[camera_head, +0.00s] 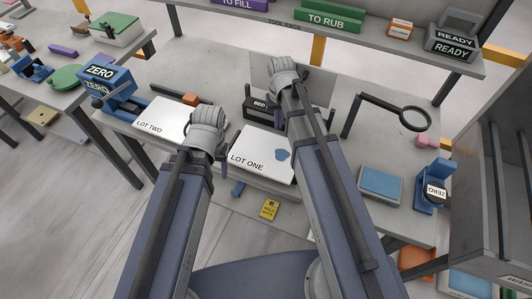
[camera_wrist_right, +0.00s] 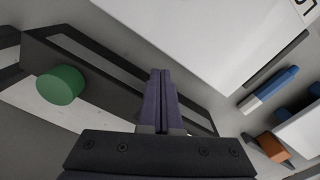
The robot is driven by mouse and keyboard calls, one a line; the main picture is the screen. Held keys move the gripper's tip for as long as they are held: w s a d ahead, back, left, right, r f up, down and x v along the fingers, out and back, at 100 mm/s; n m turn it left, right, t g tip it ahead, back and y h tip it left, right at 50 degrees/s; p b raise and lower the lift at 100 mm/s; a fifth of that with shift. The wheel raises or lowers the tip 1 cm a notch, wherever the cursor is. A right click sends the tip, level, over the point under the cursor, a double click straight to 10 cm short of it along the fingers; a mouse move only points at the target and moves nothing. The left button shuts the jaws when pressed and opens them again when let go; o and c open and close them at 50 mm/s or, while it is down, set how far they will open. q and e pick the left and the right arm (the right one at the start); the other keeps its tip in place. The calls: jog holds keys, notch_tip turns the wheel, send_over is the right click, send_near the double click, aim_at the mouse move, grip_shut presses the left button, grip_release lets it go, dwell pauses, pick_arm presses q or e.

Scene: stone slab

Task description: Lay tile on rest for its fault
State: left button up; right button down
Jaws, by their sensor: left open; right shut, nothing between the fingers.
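A small blue angular piece (camera_head: 283,154), possibly the tile, lies on the white LOT ONE board (camera_head: 251,162) in the head view. A white LOT TWO board (camera_head: 158,121) lies to its left. My left gripper (camera_head: 224,162) is open and empty between the two boards, near their front edges. My right gripper is shut and empty; its purple fingers show in the right wrist view (camera_wrist_right: 160,98). I cannot tell which thing is the rest.
In the right wrist view a green knob (camera_wrist_right: 60,85) sits beside a dark frame, and a blue-and-white stick (camera_wrist_right: 268,90) lies right. A blue ZERO device (camera_head: 105,85) stands left. A magnifier (camera_head: 413,118) and a blue tray (camera_head: 381,184) stand right. A shelf crosses the back.

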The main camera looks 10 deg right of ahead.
aim_at(275, 135)
jog(key=shift+f+b, duration=1.7)
jog(key=shift+f, duration=0.15)
jog(key=shift+s+a, duration=0.1)
jog(key=shift+s+a, duration=0.45)
jog(key=shift+s, duration=0.25)
jog(key=shift+s+a, duration=0.4)
jog(key=shift+s, duration=0.25)
jog(key=shift+w, duration=0.15)
jog(key=shift+w+d, duration=0.35)
jog(key=shift+w, duration=0.05)
